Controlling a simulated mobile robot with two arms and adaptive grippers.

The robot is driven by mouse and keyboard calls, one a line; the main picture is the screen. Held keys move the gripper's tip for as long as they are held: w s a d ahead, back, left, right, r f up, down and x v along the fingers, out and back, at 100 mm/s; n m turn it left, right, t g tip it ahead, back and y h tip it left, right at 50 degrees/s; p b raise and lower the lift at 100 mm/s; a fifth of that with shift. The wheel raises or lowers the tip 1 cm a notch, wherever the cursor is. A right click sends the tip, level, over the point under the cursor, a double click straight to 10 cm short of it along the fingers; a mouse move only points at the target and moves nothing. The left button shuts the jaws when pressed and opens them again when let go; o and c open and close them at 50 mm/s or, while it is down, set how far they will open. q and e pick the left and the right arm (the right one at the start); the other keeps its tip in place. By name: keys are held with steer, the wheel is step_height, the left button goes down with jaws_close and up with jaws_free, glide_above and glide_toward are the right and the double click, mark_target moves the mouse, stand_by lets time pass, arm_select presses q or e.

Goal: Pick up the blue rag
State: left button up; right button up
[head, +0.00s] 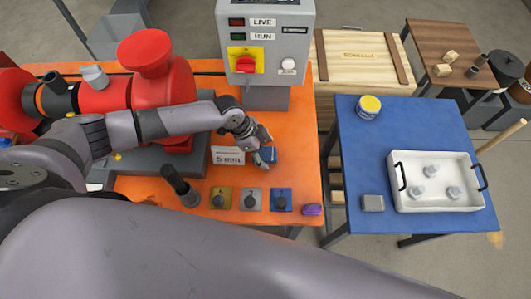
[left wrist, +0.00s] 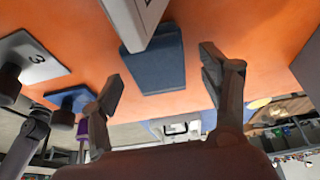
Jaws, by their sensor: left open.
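The blue rag (head: 269,155) lies on the orange bench top, just right of a white lettered box (head: 228,156). In the left wrist view the rag (left wrist: 155,65) looks like a folded dark blue block, with a white box edge close to its far end. My left gripper (head: 261,148) is at the rag, partly covering it in the head view. In the left wrist view its two fingers (left wrist: 163,78) are spread wide, one on either side of the rag, with gaps between.
A control box (head: 265,40) stands behind; the red pump (head: 150,85) is left. A blue table (head: 360,160) bears a white tray (head: 435,205).

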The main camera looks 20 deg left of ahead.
mark_target(264, 153)
arm_select(q)
steer(key=shift+c, duration=0.5)
arm_select(e)
steer(key=shift+s, duration=0.1)
arm_select(q)
steer(key=c, duration=1.1)
arm_select(e)
steer(key=shift+d, duration=0.3)
arm_select(q)
steer(key=shift+r, duration=0.1)
steer(key=shift+r+b, duration=2.05)
steer(key=shift+r, duration=7.9)
arm_select(e)
steer(key=shift+a+f, duration=0.2)
steer(key=shift+f, duration=1.85)
